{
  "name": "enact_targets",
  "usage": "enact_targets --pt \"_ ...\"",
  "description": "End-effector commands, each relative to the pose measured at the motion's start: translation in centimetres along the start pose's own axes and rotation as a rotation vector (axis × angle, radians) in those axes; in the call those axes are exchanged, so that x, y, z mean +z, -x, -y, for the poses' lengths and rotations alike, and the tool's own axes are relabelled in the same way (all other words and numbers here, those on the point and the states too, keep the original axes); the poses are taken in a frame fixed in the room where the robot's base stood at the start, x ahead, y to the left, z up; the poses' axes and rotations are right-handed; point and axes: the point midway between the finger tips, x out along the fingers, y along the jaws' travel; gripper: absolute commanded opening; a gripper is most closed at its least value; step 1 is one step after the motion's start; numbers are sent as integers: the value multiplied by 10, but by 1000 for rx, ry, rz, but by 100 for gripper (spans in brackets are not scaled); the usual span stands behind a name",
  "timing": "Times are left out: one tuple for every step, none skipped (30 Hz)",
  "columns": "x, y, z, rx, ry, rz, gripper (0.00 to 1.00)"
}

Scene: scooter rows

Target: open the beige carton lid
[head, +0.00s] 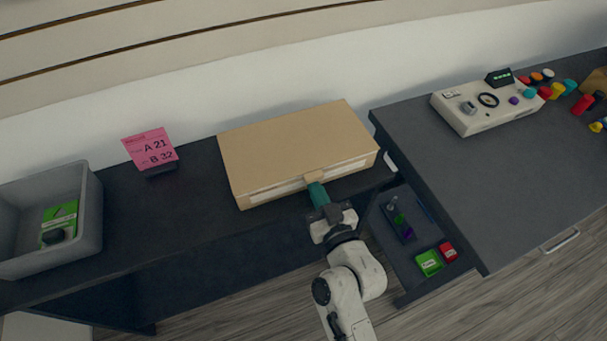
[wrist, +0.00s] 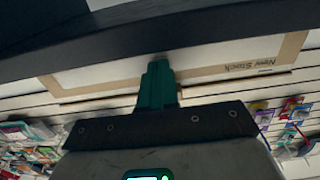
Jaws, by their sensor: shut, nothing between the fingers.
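The beige carton (head: 290,145) stands on the dark counter against the wall. Its lid lies flat over the top, closed, with a small tab (head: 314,176) at the middle of the front edge. My gripper (head: 316,188) is shut and empty. Its green fingers are at the carton's front, just below the tab; I cannot tell if they touch it. In the wrist view the fingertips (wrist: 158,65) stand before the carton's pale front label (wrist: 215,62), whose "New Stock" print is upside down. The tab cannot be made out there.
A grey bin (head: 90,215) holding green packets and a pink sign (head: 150,148) stand left of the carton. To the right, a higher dark counter (head: 490,185) bears a beige control box (head: 485,105). Small boxes (head: 430,262) lie on a low shelf between.

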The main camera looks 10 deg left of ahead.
Motion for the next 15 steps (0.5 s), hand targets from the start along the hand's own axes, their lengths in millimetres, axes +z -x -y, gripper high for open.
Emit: enact_targets --pt "-3 0 0 0 0 0 0" --pt "-4 0 0 0 0 0 0" --pt "-5 0 0 0 0 0 0" --pt "-6 0 0 0 0 0 0" --pt "-6 0 0 0 0 0 0" --pt "-8 0 0 0 0 0 0" --pt "-8 0 0 0 0 0 0" --pt "-9 0 0 0 0 0 0" --pt "-10 0 0 0 0 0 0" --pt "-11 0 0 0 -1 0 0" --pt "-12 0 0 0 -1 0 0" --pt "-13 0 0 0 -1 0 0" --pt "-14 0 0 0 -1 0 0" --pt "-15 0 0 0 -1 0 0" --pt "-16 0 0 0 -1 0 0"
